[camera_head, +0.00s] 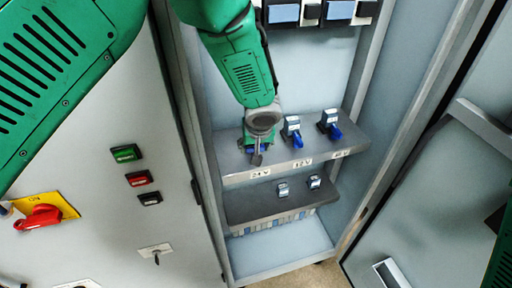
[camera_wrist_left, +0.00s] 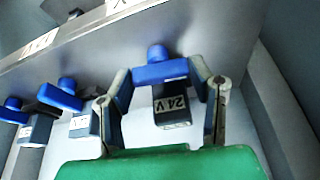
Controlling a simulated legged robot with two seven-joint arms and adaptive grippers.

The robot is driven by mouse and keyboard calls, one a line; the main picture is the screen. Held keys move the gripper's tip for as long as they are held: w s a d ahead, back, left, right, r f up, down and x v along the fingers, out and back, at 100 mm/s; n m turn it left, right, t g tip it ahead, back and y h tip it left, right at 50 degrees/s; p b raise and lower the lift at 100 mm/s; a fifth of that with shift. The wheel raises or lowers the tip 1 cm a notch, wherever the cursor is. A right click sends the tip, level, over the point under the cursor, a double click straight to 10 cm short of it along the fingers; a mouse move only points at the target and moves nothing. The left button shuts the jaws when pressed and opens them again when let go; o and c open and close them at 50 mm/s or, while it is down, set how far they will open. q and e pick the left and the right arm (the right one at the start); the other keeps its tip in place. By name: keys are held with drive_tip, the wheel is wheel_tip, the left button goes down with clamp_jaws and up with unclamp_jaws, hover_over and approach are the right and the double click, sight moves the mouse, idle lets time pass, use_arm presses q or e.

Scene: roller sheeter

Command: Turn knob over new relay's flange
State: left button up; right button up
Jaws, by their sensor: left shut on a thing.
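My left gripper (camera_head: 257,143) reaches down to the left end of the upper shelf in the cabinet, above the 24 V label (camera_head: 260,173). In the left wrist view its fingers (camera_wrist_left: 165,84) are shut on the blue knob (camera_wrist_left: 158,72), one at each end. The relay (camera_wrist_left: 174,107) marked 24V sits between the fingers, beside the knob. In the head view the gripper mostly covers this relay and knob. Whether the knob lies over the relay's flange cannot be told. My right gripper is not in view.
Two more relays (camera_head: 291,123) (camera_head: 328,117) with blue knobs stand to the right on the upper shelf (camera_head: 234,177). A lower shelf (camera_head: 245,206) holds two small relays (camera_head: 283,189) (camera_head: 314,181). Cabinet walls and an open door (camera_head: 430,200) flank the space. A panel with buttons and a red switch (camera_head: 38,218) is at left.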

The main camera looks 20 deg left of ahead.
use_arm(q)
drive_tip(key=shift+m+t+h, duration=0.3)
drive_tip(key=shift+m+h, duration=0.5)
drive_tip(key=shift+m, duration=1.4)
drive_tip(key=o, duration=1.2)
drive_tip(key=shift+c, duration=0.2)
drive_tip(key=shift+r, duration=0.1)
drive_tip(key=v, duration=1.1)
drive_tip(key=shift+r, duration=0.4)
drive_tip(key=shift+s, duration=0.1)
drive_tip(key=shift+c, duration=0.5)
